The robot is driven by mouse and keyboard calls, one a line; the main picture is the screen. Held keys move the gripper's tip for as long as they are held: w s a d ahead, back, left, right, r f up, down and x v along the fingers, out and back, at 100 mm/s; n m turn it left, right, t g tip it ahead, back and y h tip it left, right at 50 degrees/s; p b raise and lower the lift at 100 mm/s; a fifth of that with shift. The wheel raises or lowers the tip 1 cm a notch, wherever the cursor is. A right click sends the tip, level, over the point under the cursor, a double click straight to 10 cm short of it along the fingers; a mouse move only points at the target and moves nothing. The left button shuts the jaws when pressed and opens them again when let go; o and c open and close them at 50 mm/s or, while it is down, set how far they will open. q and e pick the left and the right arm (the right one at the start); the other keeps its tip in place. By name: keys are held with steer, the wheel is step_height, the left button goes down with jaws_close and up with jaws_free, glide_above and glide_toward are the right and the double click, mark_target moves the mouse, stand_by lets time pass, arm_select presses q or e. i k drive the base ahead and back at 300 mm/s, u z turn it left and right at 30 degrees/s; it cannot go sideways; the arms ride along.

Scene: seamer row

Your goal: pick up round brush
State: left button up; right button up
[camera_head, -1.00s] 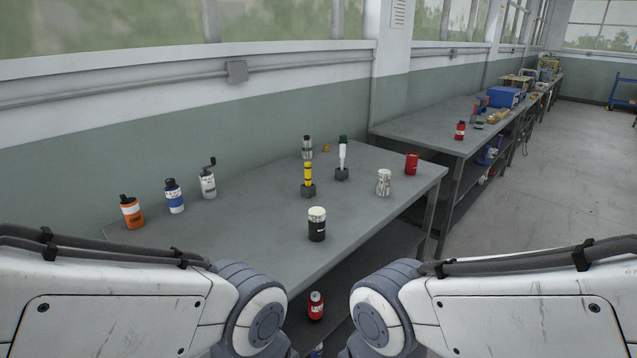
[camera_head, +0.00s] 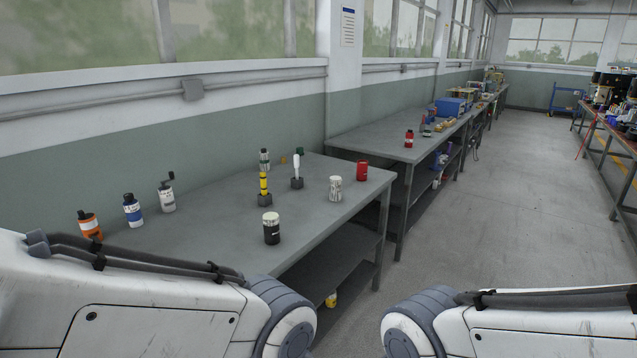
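Two upright tools stand in small dark blocks on the near grey table (camera_head: 190,240). One tool (camera_head: 264,182) has a yellow and black handle and a grey top. The other tool (camera_head: 297,171) is white with a dark green piece at its top. Either could be the round brush; they are too small to tell which. Both my grippers are out of view. Only my arm links show at the lower left and lower right, well in front of the tools.
A second bench (camera_head: 375,142) lies beyond. Open floor (camera_head: 490,210) is on the right.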

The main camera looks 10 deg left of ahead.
mark_target(263, 177)
steer(key=z, duration=0.7)
steer(key=i, duration=1.4)
steer(key=z, duration=0.4)
steer(key=i, duration=1.2)
steer(key=u, duration=1.2)
steer(key=i, duration=0.75)
steer(key=u, duration=0.9)
